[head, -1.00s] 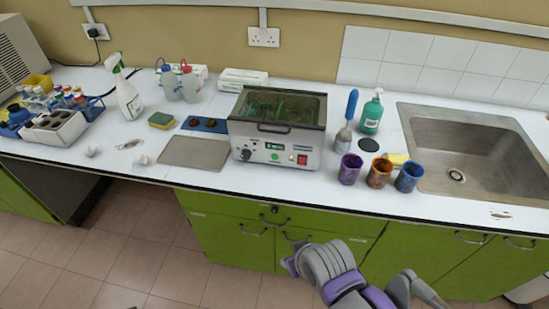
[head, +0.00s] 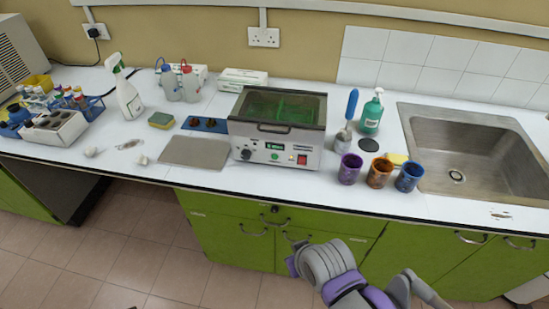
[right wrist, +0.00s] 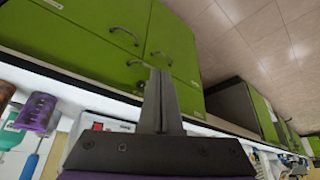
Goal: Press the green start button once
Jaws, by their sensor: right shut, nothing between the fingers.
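A white bench-top bath unit (head: 250,142) with a glassy lid stands in the middle of the counter. Its front panel has a dark knob, a small green-lit display (head: 275,146), small buttons below it and a red switch (head: 302,160). The green start button is too small to pick out with certainty. My right gripper (head: 293,264) is low in front of the green cupboards, below the counter edge and apart from the unit. In the right wrist view its fingers (right wrist: 158,75) are shut and empty; the unit's red switch (right wrist: 97,126) shows behind them to the left. My left gripper is out of view.
Purple (head: 350,168), orange-brown (head: 379,172) and blue (head: 409,176) cups stand right of the unit near the counter edge. A flat grey plate (head: 195,151) lies to its left. A sink (head: 465,150) is at the right. The floor space before the cupboards is clear.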

